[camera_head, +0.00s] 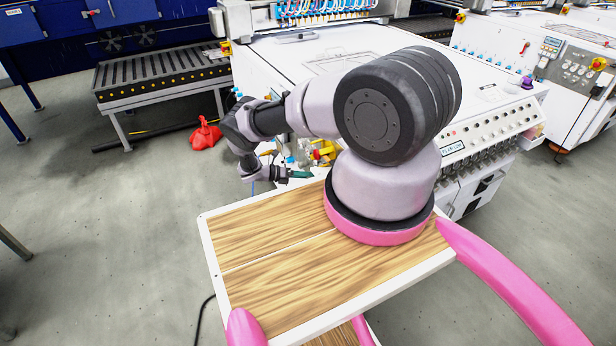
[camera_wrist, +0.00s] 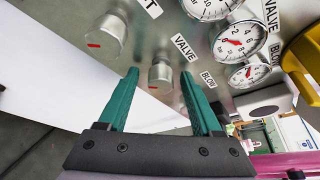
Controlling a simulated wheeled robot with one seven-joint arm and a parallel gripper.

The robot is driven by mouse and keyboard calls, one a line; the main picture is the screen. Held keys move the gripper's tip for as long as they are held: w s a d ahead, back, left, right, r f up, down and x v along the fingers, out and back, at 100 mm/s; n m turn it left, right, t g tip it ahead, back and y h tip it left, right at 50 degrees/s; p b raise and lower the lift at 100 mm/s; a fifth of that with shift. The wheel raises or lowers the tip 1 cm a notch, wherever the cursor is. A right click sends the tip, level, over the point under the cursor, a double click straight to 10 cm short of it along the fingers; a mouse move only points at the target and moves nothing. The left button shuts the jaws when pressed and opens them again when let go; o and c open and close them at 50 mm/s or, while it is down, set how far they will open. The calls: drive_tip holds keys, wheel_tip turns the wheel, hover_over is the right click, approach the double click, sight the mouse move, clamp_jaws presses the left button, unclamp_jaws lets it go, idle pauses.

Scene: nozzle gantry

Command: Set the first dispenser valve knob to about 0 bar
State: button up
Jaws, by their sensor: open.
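In the wrist view, my gripper (camera_wrist: 160,73) is open, with its two teal fingers apart. A silver valve knob (camera_wrist: 161,72) shows between the fingertips, with a short red mark low on its face. I cannot tell whether the fingers touch it. A second silver knob (camera_wrist: 108,35) with a red mark sits to the upper left. Round white gauges with red needles, such as the middle one (camera_wrist: 238,41) and a smaller one (camera_wrist: 248,73), sit to the right. Their exact readings are too small to tell. In the head view, my gripper (camera_head: 299,174) is small beside the white machine.
VALVE (camera_wrist: 183,48) and BLOW labels mark the metal panel. A yellow part (camera_wrist: 303,62) stands at the right of the wrist view. In the head view, a roller conveyor (camera_head: 160,75) and a red object (camera_head: 205,133) are at left. Open floor (camera_head: 110,220) lies left.

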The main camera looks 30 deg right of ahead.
drive_tip(key=v, duration=1)
drive_tip(key=shift+a, duration=0.25)
drive_tip(key=shift+w+r, duration=0.1)
drive_tip(key=w+r+m+g+y, duration=0.1)
drive_tip(key=w+r+m+y, duration=0.4)
drive_tip(key=r, duration=0.6)
wheel_tip(320, 180, up, 35)
drive_tip(key=a+m+t+y, duration=0.2)
drive_tip(key=m+y, duration=0.4)
drive_tip(key=m, duration=0.4)
drive_tip(key=s+a+r+m+t+y, duration=0.1)
drive_tip(key=s+r+m+t+y, duration=0.5)
drive_tip(key=s+r, duration=1.2)
drive_tip(key=s+a+r+m+t, duration=0.1)
drive_tip(key=s+r+m+t, duration=0.1)
drive_tip(key=s, duration=0.6)
drive_tip(key=s+a+r+m+t, duration=0.2)
drive_tip(key=s+m, duration=0.4)
drive_tip(key=s, duration=0.3)
drive_tip(key=shift+r+h, duration=0.3)
drive_tip(key=shift+r, duration=0.55)
